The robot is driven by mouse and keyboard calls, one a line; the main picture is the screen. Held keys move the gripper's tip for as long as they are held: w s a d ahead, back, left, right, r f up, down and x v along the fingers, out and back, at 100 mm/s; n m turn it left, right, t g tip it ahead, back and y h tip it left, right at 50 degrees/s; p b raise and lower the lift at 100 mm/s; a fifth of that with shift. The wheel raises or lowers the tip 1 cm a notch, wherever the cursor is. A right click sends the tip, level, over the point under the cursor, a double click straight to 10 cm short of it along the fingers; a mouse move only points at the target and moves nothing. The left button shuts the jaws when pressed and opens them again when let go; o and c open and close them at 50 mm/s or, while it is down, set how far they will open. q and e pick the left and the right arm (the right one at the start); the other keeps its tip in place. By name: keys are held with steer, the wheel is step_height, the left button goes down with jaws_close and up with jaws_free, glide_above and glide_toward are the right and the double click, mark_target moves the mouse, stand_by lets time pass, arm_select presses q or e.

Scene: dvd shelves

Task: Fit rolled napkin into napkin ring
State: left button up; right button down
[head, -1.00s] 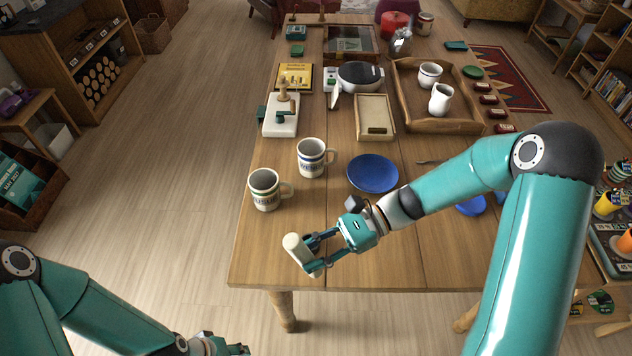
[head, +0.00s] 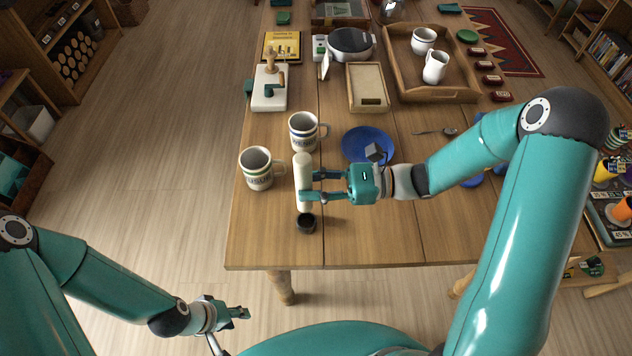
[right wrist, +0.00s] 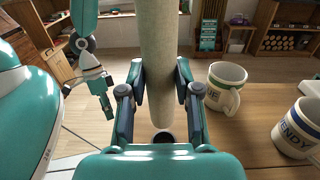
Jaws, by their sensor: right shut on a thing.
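The rolled napkin (head: 303,180) is a cream cylinder held upright by my right gripper (head: 308,188). In the right wrist view the napkin (right wrist: 160,60) runs vertically between the fingers of the right gripper (right wrist: 160,90), which are shut on it. The dark napkin ring (head: 306,224) rests on the table near its front edge, by the napkin's lower end. It shows partly below the napkin in the right wrist view (right wrist: 163,137). I cannot tell whether napkin and ring touch. My left gripper (head: 240,313) is low, off the table's front edge; its finger opening is unclear.
Two mugs, one (head: 258,168) to the left of the napkin and one (head: 303,131) behind it, stand close by. A blue plate (head: 368,146) lies behind the right gripper. The wooden table (head: 360,240) is clear in front.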

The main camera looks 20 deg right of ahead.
step_height(320, 180, down, 5)
steer(key=b, duration=0.3)
steer(key=shift+d+f+b, duration=0.1)
steer(key=shift+f+b, duration=0.1)
steer(key=shift+b, duration=0.2)
stand_by(1.6)
steer(key=shift+f+b, duration=1.35)
steer(key=shift+f, duration=0.55)
steer(key=c, duration=0.7)
jaws_free()
steer(key=shift+c, duration=0.2)
steer(key=shift+d, duration=0.1)
steer(key=v, duration=1.1)
steer(key=shift+s+d, duration=0.2)
steer(key=shift+d, duration=0.2)
